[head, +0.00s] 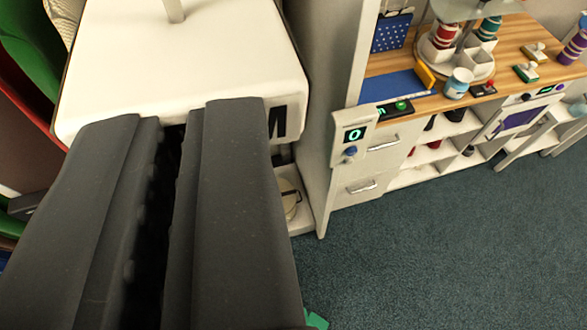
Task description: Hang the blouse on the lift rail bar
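My gripper (175,122) fills the lower left of the head view as two thick dark grey fingers. Only a narrow dark gap shows between them, and I cannot tell whether they are shut or hold something. Beyond the fingertips is a white, round-cornered body (190,60) with a black letter M on its front and a pale post rising from its top. The fingertips overlap its front in the picture; I cannot tell whether they touch it. I cannot tell whether this is the blouse. No lift rail bar can be made out.
A white cabinet (364,188) with a display reading 0 stands right of the white body. A wooden worktop (410,62) carries a round carousel, spools, a cup and stamps. Green and red things crowd the left edge. Blue-green carpet (450,250) is clear at lower right.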

